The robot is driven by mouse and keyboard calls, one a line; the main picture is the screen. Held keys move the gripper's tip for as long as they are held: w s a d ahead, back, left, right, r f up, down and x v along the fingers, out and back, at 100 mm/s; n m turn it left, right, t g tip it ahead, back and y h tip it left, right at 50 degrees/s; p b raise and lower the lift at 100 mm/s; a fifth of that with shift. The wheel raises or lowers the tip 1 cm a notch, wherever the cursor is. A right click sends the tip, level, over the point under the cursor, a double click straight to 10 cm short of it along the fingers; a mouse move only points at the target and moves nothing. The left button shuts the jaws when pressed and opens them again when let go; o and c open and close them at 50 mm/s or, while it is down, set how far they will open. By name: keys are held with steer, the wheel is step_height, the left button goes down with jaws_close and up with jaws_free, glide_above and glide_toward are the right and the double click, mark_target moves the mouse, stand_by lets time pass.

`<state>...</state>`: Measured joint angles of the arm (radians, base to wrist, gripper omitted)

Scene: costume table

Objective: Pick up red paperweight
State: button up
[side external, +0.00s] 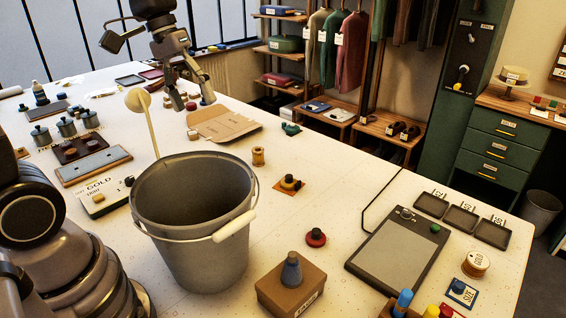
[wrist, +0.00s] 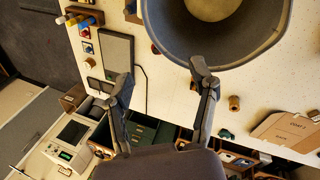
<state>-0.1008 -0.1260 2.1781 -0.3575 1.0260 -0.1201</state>
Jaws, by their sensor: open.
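A round red piece with a dark knob (side external: 316,238), which looks like the red paperweight, sits on the white table right of the grey bucket in the side view. In the wrist view I cannot surely make it out; a small dark reddish thing (wrist: 155,48) shows beside the bucket rim. My gripper (side external: 194,103) is high over the table behind the bucket, well apart from the red piece. Its two fingers (wrist: 161,78) are spread in the wrist view, with nothing between them.
The grey bucket (side external: 190,240) with a white-gripped handle stands tall between my gripper and the near table. A yellow-and-black piece (side external: 290,182), a wooden spool (side external: 258,156) and a grey tablet (side external: 398,255) surround the red piece, with bare table between.

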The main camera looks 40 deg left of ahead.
steer(key=w+f+n+g+h, duration=0.2)
steer(key=w+f+n+h, duration=0.15)
steer(key=w+f, duration=0.45)
steer(key=w+f+n+h, duration=0.4)
steer(key=w+f+n, duration=0.2)
steer(key=w+f, duration=0.5)
steer(key=n+t+h, duration=0.1)
steer(key=n+h, duration=0.1)
steer(key=n, duration=0.2)
glide_toward(317, 231)
steer(key=shift+n+h, duration=0.25)
steer(key=shift+h, duration=0.1)
steer(key=x, duration=0.4)
steer(key=shift+d+f, duration=0.15)
steer(key=shift+f, duration=0.35)
steer(key=shift+f+x, duration=0.15)
steer(key=shift+x, duration=1.25)
steer(key=shift+f+x, duration=0.15)
steer(key=shift+x, duration=1.25)
jaws_close()
